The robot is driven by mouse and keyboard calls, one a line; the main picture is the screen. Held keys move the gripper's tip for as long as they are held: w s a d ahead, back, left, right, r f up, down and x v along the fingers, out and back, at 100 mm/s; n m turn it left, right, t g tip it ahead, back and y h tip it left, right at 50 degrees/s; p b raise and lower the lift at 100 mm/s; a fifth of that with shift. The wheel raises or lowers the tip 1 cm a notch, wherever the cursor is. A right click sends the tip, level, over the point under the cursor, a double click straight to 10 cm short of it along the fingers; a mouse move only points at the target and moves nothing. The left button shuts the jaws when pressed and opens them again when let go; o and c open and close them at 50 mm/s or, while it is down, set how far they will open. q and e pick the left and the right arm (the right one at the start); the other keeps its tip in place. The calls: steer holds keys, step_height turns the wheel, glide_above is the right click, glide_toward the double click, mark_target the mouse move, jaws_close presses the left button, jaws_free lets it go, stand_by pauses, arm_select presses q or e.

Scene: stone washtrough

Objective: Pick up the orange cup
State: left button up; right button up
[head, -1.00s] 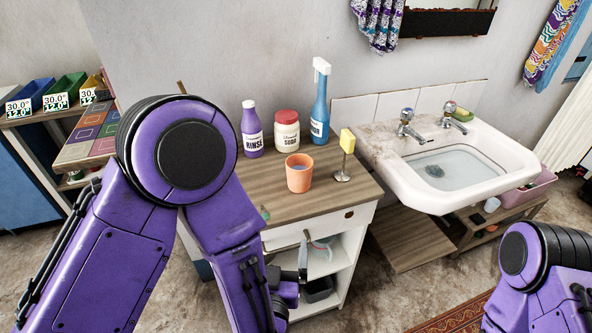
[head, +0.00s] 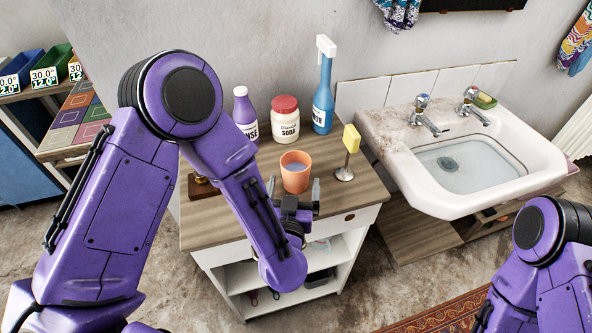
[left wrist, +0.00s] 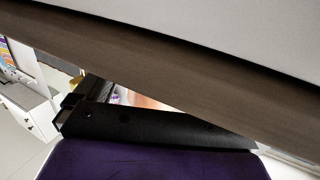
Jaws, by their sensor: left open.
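The orange cup (head: 295,178) stands upright on the wooden top of the white cabinet, near its front edge, with something bluish inside. My left gripper (head: 294,192) is open at the near side of the cup. Its two fingertips show left and right of the cup's lower part in the head view; I cannot tell whether they touch it. In the left wrist view a small orange patch (left wrist: 146,101) shows past the black gripper body, mostly hidden by a dark brown band. My right gripper is out of view; only part of the right arm shows.
A yellow sponge on a stand (head: 350,140) is close on the right. A small brown object (head: 203,187) is at left. The sink (head: 460,195) lies further right.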

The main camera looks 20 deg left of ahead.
mark_target(295, 165)
arm_select(q)
steer(key=shift+x, duration=1.15)
steer(key=shift+d, duration=0.1)
steer(key=c, duration=1.2)
